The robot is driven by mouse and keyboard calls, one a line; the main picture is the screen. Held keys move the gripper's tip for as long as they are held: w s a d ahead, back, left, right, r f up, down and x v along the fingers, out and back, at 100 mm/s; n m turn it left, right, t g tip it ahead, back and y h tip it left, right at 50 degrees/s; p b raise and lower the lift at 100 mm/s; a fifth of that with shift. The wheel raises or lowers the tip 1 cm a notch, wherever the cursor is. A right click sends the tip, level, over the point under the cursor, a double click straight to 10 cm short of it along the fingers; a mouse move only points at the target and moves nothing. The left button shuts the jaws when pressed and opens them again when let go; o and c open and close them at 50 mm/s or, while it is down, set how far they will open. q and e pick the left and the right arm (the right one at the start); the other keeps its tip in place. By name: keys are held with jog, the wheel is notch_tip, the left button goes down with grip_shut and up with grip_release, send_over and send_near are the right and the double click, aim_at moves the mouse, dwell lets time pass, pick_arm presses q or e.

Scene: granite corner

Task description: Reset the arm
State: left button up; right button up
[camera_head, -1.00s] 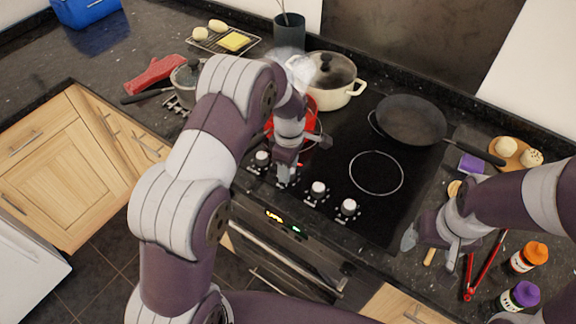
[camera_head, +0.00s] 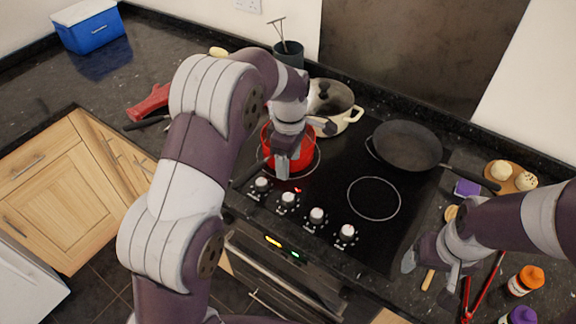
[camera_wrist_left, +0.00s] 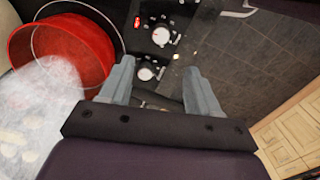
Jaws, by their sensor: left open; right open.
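My left gripper (camera_head: 284,166) is open and empty over the front left of the cooktop, in front of a red pot (camera_head: 273,154). In the left wrist view my left gripper (camera_wrist_left: 158,80) shows two grey fingers spread apart with nothing between them. The red pot (camera_wrist_left: 88,48) lies to their left there, with whitish steam over it. In the head view my arm hides part of the pot. My right gripper (camera_head: 430,271) is open over the counter to the right of the cooktop, beside a wooden-handled utensil.
A cream pot (camera_head: 350,117) with a lid and a dark frying pan (camera_head: 408,147) stand at the back of the cooktop. A blue cooler (camera_head: 92,31) stands at the far left.

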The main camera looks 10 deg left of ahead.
dwell(0.5)
pick_arm(q)
jog(key=s+a+m+t, duration=0.1)
jog(key=s+a+m, duration=0.1)
jog(key=s+m, duration=0.6)
jog(key=s+a+r+m+t, duration=0.1)
jog(key=s+a+m, duration=0.1)
jog(key=s+m, duration=0.6)
jog(key=s, duration=0.4)
jog(key=shift+m, duration=0.4)
